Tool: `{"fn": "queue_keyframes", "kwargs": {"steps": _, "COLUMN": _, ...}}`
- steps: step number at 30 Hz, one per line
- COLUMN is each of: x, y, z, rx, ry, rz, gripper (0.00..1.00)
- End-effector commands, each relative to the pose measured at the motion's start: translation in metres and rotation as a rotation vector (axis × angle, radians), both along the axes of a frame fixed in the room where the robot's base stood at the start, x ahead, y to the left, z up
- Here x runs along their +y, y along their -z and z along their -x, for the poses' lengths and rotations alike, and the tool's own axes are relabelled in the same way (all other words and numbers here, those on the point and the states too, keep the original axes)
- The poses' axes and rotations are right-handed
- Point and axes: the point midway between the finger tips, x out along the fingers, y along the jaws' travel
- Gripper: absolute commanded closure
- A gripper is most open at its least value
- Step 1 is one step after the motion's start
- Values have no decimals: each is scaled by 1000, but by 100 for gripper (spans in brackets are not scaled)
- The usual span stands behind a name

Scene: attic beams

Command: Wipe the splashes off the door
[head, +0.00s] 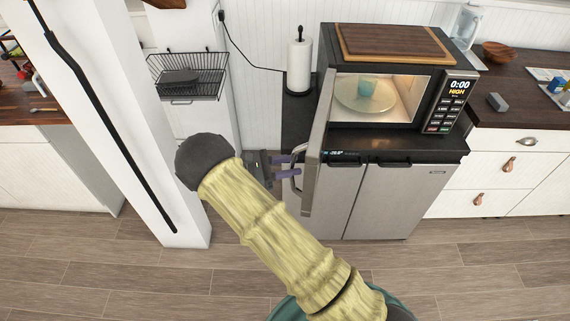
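The microwave door (314,170) stands swung wide open toward the front and is seen nearly edge-on, so any splashes on it cannot be made out. Its curved handle (297,157) is on the left side. My gripper (287,167) is at this handle, its two purple fingers pointing right and visibly apart. Whether they touch the handle is unclear. The microwave (447,85) is lit inside, with a teal block-like item (367,88) on its glass turntable (350,101). A grey block (498,102) lies on the wooden counter to the right.
A cutting board (395,43) lies on the microwave. A paper towel roll (299,66) stands left of it. Wooden floor (470,265) in front is clear.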

Motion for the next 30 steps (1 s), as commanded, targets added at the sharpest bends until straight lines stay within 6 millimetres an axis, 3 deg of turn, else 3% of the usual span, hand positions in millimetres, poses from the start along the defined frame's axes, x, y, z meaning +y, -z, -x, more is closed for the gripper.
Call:
{"fn": "queue_keyframes", "kwargs": {"steps": 5, "x": 2, "y": 1, "z": 0, "rx": -1, "ry": 3, "rz": -1, "gripper": 64}}
{"fn": "queue_keyframes", "kwargs": {"steps": 10, "x": 19, "y": 3, "z": 2, "rx": -2, "ry": 5, "rz": -1, "gripper": 64}}
{"fn": "queue_keyframes", "kwargs": {"steps": 30, "x": 145, "y": 3, "z": 17, "rx": -3, "ry": 11, "rz": 0, "gripper": 64}}
